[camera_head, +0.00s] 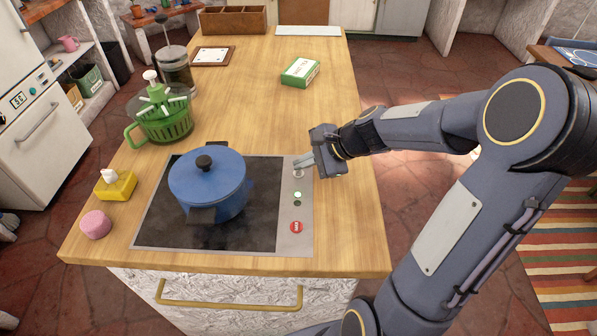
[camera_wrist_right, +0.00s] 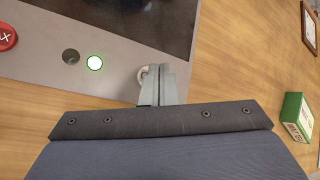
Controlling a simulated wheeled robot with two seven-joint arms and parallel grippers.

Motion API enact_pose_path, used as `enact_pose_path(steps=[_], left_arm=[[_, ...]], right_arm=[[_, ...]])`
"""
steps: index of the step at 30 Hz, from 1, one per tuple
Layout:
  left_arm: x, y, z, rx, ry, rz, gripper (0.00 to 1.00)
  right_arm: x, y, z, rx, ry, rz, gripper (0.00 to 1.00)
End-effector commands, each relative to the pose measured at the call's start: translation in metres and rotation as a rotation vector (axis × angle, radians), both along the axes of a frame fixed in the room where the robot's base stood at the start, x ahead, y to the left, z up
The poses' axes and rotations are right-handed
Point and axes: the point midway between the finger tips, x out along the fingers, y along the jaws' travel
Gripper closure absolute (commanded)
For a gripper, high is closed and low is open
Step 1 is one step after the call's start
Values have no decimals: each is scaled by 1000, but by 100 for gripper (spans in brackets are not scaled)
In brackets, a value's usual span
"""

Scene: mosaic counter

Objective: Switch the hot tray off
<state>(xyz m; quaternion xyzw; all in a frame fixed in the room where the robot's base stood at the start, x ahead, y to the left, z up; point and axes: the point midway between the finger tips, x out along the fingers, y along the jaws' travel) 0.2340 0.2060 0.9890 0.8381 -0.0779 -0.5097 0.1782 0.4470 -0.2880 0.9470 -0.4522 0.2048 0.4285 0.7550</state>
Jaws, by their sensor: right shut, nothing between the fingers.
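The hot tray (camera_head: 262,232) is a black glass plate set in the wooden counter, with a grey control strip along its right side. The strip carries a white knob or switch (camera_head: 298,173), a green-lit round button (camera_head: 297,195), a dark round spot and a red button (camera_head: 296,227). The right wrist view shows the lit button (camera_wrist_right: 95,62), the dark spot (camera_wrist_right: 71,56) and the red button (camera_wrist_right: 6,37). My right gripper (camera_head: 301,162) is shut and empty, its fingertips beside the white knob (camera_wrist_right: 143,75), partly hiding it. I cannot tell whether they touch. My left gripper is out of view.
A blue lidded pot (camera_head: 208,180) stands on the hot tray. A green colander-like container (camera_head: 160,118), yellow dispenser (camera_head: 115,186) and pink round item (camera_head: 95,224) stand left. A green-white box (camera_head: 300,72) lies farther back. The counter between is mostly clear.

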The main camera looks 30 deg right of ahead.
Motion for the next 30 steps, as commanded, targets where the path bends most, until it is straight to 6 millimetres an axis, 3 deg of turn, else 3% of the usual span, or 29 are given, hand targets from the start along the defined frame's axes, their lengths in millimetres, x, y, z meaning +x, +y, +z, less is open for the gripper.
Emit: enact_pose_path(steps=[30], left_arm=[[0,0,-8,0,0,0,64]], right_arm=[[0,0,-9,0,0,0,100]])
